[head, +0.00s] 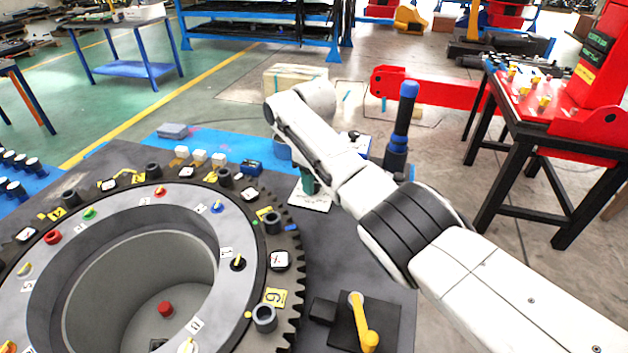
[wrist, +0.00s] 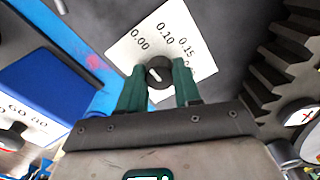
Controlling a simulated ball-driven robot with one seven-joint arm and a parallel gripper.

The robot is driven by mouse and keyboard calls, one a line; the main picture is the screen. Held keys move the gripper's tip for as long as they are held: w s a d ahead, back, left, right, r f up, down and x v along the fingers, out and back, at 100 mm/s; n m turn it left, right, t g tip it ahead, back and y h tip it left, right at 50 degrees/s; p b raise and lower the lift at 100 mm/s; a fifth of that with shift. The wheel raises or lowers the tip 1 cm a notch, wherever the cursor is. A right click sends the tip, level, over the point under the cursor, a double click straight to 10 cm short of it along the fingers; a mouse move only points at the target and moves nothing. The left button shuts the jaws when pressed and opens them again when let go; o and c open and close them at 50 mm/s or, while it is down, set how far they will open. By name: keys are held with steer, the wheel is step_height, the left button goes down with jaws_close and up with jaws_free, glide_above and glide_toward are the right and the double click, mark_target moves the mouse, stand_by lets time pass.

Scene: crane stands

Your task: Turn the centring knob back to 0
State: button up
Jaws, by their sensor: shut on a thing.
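The centring knob (wrist: 159,70) is a small dark round knob with a short pale pointer mark on its top. It sits on a white scale plate (wrist: 128,48) printed 0.00, 0.10 and 0.15, with a further mark partly hidden by a finger. The pointer's exact reading is hard to tell. My gripper (wrist: 160,82) has its green fingers on either side of the knob, shut on it. In the head view the plate (head: 322,205) shows below my gripper (head: 308,186), and the knob is hidden there.
The large toothed ring (head: 292,240) with buttons and pegs stands left of the plate; its teeth are close at right in the wrist view. A dark post with a blue top (head: 400,125) stands behind my arm.

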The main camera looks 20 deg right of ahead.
steer(key=o, duration=1)
steer(key=shift+o, duration=0.2)
steer(key=shift+r, duration=0.15)
step_height(320, 180, up, 10)
steer(key=shift+r, duration=0.25)
